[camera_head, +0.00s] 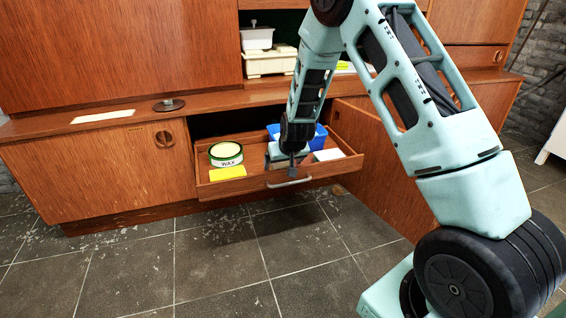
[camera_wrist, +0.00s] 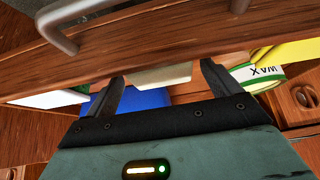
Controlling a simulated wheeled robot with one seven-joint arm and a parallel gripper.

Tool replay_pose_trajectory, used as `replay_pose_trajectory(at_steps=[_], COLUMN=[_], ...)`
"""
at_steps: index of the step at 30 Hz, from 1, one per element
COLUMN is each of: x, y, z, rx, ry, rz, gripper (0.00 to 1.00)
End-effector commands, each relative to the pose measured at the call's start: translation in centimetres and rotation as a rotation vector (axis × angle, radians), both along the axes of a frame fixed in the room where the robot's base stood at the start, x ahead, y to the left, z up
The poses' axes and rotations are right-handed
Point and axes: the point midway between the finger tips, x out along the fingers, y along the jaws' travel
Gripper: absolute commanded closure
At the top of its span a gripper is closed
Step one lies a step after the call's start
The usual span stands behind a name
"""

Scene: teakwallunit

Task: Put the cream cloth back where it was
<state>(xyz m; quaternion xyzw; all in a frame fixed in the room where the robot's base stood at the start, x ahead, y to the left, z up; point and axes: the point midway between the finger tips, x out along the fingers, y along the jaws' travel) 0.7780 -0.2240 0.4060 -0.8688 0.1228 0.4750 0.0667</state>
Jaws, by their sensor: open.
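My gripper (camera_wrist: 162,73) is open, with its two fingers apart over the open drawer (camera_head: 240,186). A cream piece (camera_wrist: 165,77), which may be the cream cloth, shows between and beyond the fingertips in the wrist view. It is partly hidden by the drawer front, and I cannot tell whether a finger touches it. In the head view my gripper (camera_head: 289,166) hides that spot. A flat cream-white piece (camera_head: 103,117) also lies on the counter at the left; I cannot tell whether it is cloth.
The drawer holds a wax tin (camera_head: 226,154), a yellow piece (camera_head: 228,172), a blue container (camera_head: 319,138) and a white block (camera_head: 328,155). Its handle (camera_head: 289,183) juts forward. A dark round dish (camera_head: 169,105) stands on the counter. An open cabinet door (camera_head: 375,165) flanks the drawer's right.

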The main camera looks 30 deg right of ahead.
Motion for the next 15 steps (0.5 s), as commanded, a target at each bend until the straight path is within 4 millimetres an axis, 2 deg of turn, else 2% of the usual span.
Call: replay_pose_trajectory(at_steps=[1, 9, 15], x=[-0.4, -3.4, -5.0], y=[0.1, 1.0, 1.5], z=[1.3, 6.2, 8.7], rx=[0.000, 0.000, -0.001], ry=[-0.002, -0.001, -0.001], rz=[0.001, 0.001, 0.001], gripper=[0.11, 0.11, 0.11])
